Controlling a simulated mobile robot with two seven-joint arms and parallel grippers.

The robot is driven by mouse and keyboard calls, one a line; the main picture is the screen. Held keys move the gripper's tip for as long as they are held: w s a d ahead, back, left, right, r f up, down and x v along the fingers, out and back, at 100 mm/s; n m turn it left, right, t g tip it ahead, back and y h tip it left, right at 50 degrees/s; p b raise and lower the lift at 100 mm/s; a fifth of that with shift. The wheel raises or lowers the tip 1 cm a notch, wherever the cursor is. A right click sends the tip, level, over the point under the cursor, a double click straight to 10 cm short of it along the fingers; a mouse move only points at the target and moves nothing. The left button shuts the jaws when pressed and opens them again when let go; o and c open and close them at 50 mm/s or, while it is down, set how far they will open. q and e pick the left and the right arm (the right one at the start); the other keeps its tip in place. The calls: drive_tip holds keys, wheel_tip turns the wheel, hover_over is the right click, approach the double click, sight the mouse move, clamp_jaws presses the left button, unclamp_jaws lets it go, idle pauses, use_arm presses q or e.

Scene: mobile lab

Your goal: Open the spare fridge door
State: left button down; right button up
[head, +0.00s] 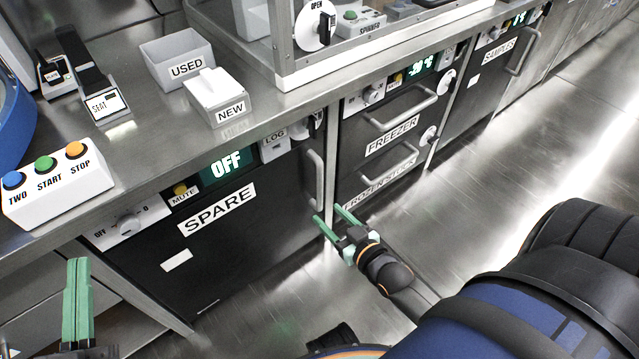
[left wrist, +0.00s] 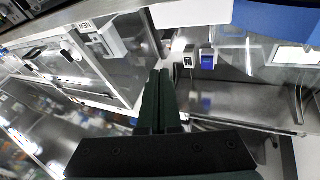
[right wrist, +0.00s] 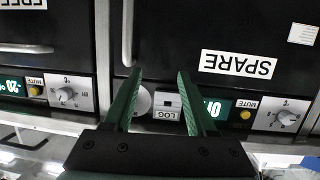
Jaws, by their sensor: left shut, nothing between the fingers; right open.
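The spare fridge door (head: 235,248) is a dark panel labelled SPARE under the counter, and it looks shut. Its vertical bar handle (head: 316,178) is at the door's right edge. In the right wrist view the handle (right wrist: 127,38) shows upside down at upper left, beside the SPARE label. My right gripper (head: 334,219) is open and empty, just below the handle's lower end in the head view; I cannot tell the exact gap. In the right wrist view the handle is beyond the left fingertip. My left gripper (head: 77,265) is shut and empty at lower left, away from the door.
The freezer drawers (head: 395,125) with their own bar handles are right of the spare fridge. A button box (head: 58,182), a USED bin (head: 172,58) and a NEW box (head: 217,98) stand on the counter. The floor before the fridges is clear.

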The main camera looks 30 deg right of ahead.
sight(321, 180)
drive_tip(key=w+d+f+m+t+h+b, duration=0.1)
drive_tip(key=w+d+f+t+h+b, duration=0.15)
drive_tip(key=d+f+b, duration=0.45)
use_arm(q)
drive_tip(key=s+d+r+m+t+h+b, duration=0.25)
drive_tip(key=s+m+h, duration=0.25)
drive_tip(key=s+h, duration=0.25)
use_arm(e)
drive_tip(key=w+b, duration=0.1)
drive_tip(key=w, duration=0.3)
drive_tip(key=w+b, duration=0.1)
drive_tip(key=w, duration=0.3)
drive_tip(key=w+r+b, duration=0.1)
drive_tip(key=w, duration=0.3)
use_arm(q)
drive_tip(key=shift+m+g, duration=0.4)
drive_tip(key=shift+g, duration=0.05)
drive_tip(key=shift+w+a+f+b, duration=0.1)
drive_tip(key=shift+w+f+b, duration=0.2)
drive_tip(key=shift+f, duration=0.75)
drive_tip(key=shift+w+a+f+b, duration=0.1)
drive_tip(key=shift+w+f, duration=0.25)
drive_tip(key=shift+f, duration=0.7)
use_arm(e)
drive_tip(key=shift+w+d+r, duration=0.15)
drive_tip(key=shift+w+r, duration=0.05)
drive_tip(key=shift+w, duration=0.4)
drive_tip(key=shift+c, duration=0.4)
clamp_jaws()
